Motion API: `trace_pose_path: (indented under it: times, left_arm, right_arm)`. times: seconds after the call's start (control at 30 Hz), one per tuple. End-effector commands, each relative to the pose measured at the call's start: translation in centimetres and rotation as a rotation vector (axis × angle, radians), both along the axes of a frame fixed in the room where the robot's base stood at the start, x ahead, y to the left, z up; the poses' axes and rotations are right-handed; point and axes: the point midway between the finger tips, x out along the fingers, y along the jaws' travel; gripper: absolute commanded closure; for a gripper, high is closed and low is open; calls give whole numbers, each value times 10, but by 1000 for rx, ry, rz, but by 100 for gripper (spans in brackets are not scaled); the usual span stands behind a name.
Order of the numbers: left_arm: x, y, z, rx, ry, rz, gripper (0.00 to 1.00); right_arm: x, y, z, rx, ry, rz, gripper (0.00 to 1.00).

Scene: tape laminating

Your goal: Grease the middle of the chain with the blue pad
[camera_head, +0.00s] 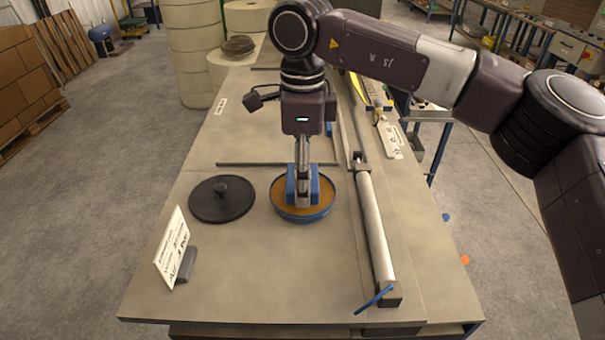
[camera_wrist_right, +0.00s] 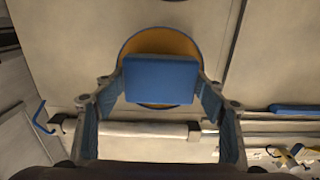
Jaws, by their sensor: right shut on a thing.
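The blue pad (camera_head: 291,186) is held between the fingers of my right gripper (camera_head: 303,192), which points straight down. The pad is over or in a shallow round blue dish (camera_head: 280,208) with an orange-brown filling. In the right wrist view the blue pad (camera_wrist_right: 160,80) sits between the two fingers, and the dish (camera_wrist_right: 140,40) shows behind it. Whether the pad touches the filling I cannot tell. I cannot clearly make out a chain; a thin dark strip (camera_head: 250,164) lies across the table behind the dish. My left gripper is not in view.
A round black lid (camera_head: 222,200) with a knob lies left of the dish. A white sign (camera_head: 173,247) stands at the front left. A long pale roller (camera_head: 374,225) runs along the right side of the table (camera_head: 280,290). The front of the table is mostly clear.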

Motion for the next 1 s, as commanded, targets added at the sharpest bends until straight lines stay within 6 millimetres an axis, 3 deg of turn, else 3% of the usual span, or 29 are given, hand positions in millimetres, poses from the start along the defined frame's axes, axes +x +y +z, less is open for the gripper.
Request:
trace_pose_path:
  times: [1.0]
  left_arm:
    - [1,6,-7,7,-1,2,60]
  right_arm:
    - [0,0,-9,0,0,0,55]
